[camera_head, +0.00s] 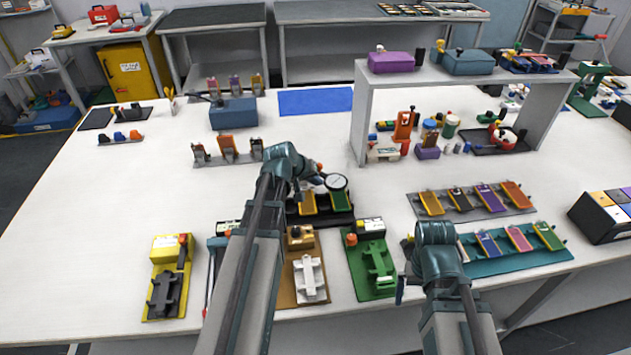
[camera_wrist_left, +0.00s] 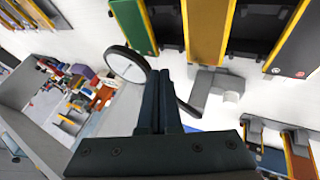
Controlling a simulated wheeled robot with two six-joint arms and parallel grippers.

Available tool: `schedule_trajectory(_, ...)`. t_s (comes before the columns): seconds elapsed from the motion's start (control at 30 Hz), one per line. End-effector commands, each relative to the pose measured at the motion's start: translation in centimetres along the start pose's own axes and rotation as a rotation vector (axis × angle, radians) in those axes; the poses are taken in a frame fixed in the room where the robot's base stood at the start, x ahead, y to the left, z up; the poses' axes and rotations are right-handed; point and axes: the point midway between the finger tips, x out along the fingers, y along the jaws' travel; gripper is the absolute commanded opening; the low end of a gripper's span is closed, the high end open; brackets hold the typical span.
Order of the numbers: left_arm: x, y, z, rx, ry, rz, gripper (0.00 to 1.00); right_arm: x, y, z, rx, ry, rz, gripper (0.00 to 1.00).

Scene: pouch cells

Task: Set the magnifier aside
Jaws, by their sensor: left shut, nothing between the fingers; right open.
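The magnifier (camera_head: 336,182) is a round lens with a dark rim, over the dark tray (camera_head: 320,217) with yellow and green cells. In the left wrist view the magnifier (camera_wrist_left: 127,64) shows left of my fingers, and a thin dark arm appears right of them, near a grey stand (camera_wrist_left: 210,92). My left gripper (camera_wrist_left: 158,78) is shut and empty, close to the lens; I cannot tell whether it touches. In the head view my left gripper (camera_head: 312,181) is partly hidden by its wrist. My right gripper (camera_head: 405,283) is open near the table's front edge, its fingers mostly hidden.
Yellow (camera_head: 170,250), brown (camera_head: 291,292) and green (camera_head: 361,285) fixtures line the front edge. Grey (camera_head: 474,214) and teal (camera_head: 473,266) trays of cells lie at right. A grey raised shelf (camera_head: 362,110) stands behind. The white table (camera_head: 120,195) is clear at left.

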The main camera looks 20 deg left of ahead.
Motion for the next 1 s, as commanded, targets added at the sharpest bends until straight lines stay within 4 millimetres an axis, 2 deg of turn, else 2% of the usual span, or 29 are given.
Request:
schedule_trajectory(0.27,0.7,1.1,-0.2,-0.073,0.04,-0.04,0.0,0.0,0.0,0.0,0.0,0.0,0.0,1.0)
schedule_trajectory(0.73,3.6,4.3,-2.5,-0.389,0.211,-0.21,0.0,0.0,0.0,0.0,0.0,0.0,0.0,1.0)
schedule_trajectory(1.0,4.9,5.2,-4.0,-0.395,0.211,-0.21,0.0,0.0,0.0,0.0,0.0,0.0,0.0,1.0)
